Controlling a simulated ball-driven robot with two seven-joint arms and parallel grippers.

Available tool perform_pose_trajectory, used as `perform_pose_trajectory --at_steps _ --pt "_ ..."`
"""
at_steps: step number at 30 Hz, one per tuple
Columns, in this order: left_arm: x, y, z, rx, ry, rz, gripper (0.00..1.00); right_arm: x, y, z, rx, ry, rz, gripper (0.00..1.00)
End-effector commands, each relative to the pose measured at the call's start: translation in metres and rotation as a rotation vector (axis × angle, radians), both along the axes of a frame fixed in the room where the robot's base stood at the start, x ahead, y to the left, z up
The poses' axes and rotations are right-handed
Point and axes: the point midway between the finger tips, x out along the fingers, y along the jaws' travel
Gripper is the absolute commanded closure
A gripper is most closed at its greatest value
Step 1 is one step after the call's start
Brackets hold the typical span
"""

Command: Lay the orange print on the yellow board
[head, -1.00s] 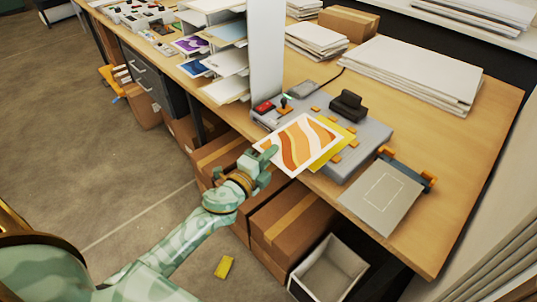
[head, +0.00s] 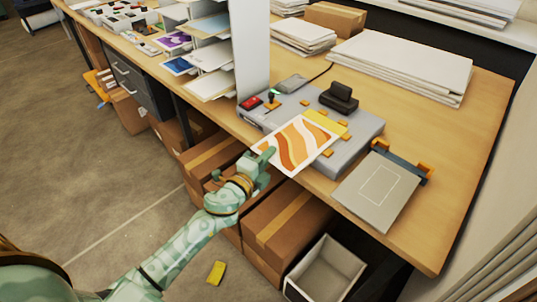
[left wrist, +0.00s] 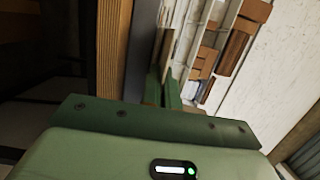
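The orange print (head: 297,146), a white-bordered sheet with orange and cream waves, lies over the grey machine bed in the head view. It covers most of the yellow board (head: 326,121); a yellow strip shows along the print's far right edge. I cannot tell whether the print touches the board or hovers just above it. My left gripper (head: 264,157) is shut on the print's near left corner. In the left wrist view its green fingers (left wrist: 163,88) are close together; the print is not clear there. My right gripper is not in view.
The grey machine bed (head: 362,146) carries orange clips and a black handle (head: 339,97). A grey plate (head: 376,193) with a white outline lies to its right. A tall white panel (head: 251,50) stands left of it. Cardboard boxes and an open bin (head: 325,268) sit below.

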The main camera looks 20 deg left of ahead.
Motion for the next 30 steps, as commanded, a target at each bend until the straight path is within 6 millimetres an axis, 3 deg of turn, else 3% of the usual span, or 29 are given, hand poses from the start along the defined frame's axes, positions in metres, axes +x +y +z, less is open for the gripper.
perform_pose_trajectory --at_steps 25,28,30 --pt "-0.0003 0.0 -0.0022 0.0 0.0 0.0 1.0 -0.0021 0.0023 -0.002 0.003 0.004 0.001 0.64" --pt "-0.0003 0.0 -0.0022 0.0 0.0 0.0 0.73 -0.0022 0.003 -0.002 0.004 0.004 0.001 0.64" --pt "-0.0003 -0.0001 -0.0022 0.0 0.0 0.0 0.72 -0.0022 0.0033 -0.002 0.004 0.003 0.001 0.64"
